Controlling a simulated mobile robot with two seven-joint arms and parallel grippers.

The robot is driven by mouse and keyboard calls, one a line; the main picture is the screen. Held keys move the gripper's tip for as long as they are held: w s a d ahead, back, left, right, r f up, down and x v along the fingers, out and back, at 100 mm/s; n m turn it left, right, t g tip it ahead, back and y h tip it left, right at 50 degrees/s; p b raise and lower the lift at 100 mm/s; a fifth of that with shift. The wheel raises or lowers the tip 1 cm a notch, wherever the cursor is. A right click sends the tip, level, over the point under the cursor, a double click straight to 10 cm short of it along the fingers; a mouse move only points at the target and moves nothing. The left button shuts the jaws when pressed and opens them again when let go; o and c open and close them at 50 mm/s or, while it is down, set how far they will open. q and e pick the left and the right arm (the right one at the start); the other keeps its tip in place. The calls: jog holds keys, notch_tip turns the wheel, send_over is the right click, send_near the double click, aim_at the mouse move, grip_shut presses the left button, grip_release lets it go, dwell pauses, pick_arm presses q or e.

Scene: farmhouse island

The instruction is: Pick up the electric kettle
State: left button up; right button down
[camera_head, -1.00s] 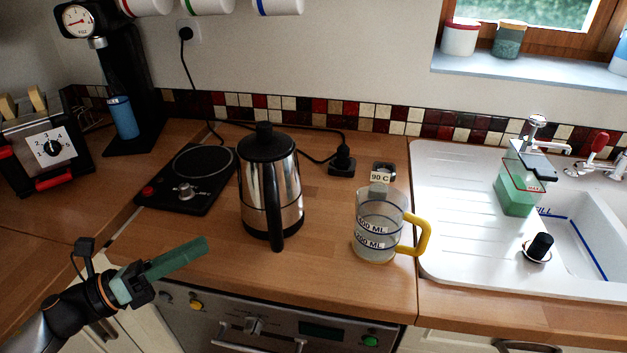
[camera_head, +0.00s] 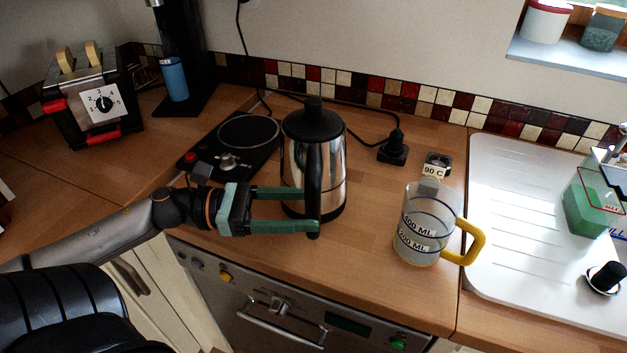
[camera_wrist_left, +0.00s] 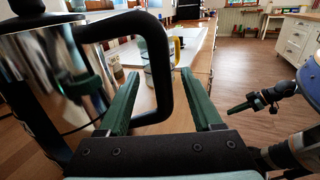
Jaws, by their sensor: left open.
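The electric kettle (camera_head: 331,172), polished steel with a black lid, base and handle (camera_head: 313,180), stands upright on the wooden counter. It fills the left of the left wrist view (camera_wrist_left: 32,75). My left gripper (camera_head: 311,211) reaches in from the left, in front of the kettle, with its green fingers spread. In the left wrist view the handle (camera_wrist_left: 163,62) shows between the open fingers; contact cannot be told. My right gripper (camera_wrist_left: 243,106) shows small at the right of the left wrist view, away from the kettle; its opening is unclear.
A hot plate (camera_head: 235,148) lies left of the kettle. A measuring jug (camera_head: 421,235) with a yellow handle stands to the right, a black plug (camera_head: 393,152) behind. The white sink (camera_head: 510,205) is farther right. The oven front (camera_head: 300,310) is below the counter edge.

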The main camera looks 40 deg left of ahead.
pick_arm(q)
jog(key=shift+x, duration=2.6)
jog(key=shift+s, duration=0.15)
grip_shut()
jog(key=shift+r, duration=0.25)
